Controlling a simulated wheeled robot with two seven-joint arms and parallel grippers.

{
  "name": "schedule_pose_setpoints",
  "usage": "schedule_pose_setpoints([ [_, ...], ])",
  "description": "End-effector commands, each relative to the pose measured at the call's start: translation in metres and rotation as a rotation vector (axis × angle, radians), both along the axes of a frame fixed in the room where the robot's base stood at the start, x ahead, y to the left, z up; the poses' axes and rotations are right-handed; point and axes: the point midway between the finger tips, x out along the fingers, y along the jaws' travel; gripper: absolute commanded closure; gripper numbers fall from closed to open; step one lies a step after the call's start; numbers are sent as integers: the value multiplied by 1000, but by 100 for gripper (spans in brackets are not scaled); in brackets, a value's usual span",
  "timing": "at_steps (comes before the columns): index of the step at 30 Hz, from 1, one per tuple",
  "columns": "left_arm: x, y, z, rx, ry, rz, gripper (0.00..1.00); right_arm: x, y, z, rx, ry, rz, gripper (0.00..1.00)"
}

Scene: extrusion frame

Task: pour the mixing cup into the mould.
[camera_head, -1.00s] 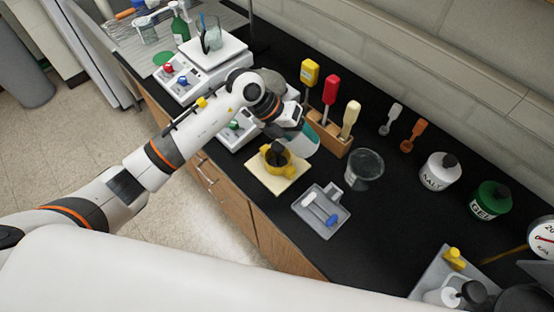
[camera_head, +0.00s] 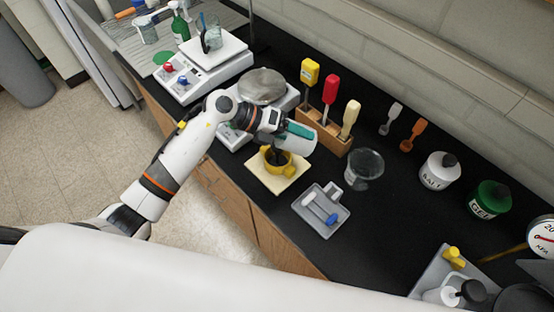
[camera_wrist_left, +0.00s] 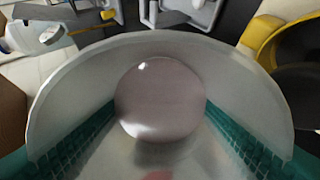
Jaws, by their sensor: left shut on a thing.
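My left gripper (camera_head: 290,132) is shut on the mixing cup (camera_head: 303,142), a whitish translucent cup, and holds it tilted just above and beside the mould. In the left wrist view the teal fingers grip both sides of the cup (camera_wrist_left: 75,75), and a pinkish-grey pool (camera_wrist_left: 160,98) lies inside. The mould (camera_head: 290,169) is yellow with a dark middle and stands on a beige board (camera_head: 262,180); its yellow rim and dark inside also show at the right of the left wrist view (camera_wrist_left: 262,32). I cannot tell whether any liquid is flowing. My right gripper is out of view.
A clear beaker (camera_head: 364,168) and a wooden rack (camera_head: 323,134) with coloured handles stand to the right. White devices (camera_head: 207,70) stand behind left.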

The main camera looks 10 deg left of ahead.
Motion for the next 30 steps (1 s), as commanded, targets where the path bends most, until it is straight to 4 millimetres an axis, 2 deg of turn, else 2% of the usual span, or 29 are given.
schedule_pose_setpoints([
  [30,-1,2,6,-114,-21,1,60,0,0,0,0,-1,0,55],
])
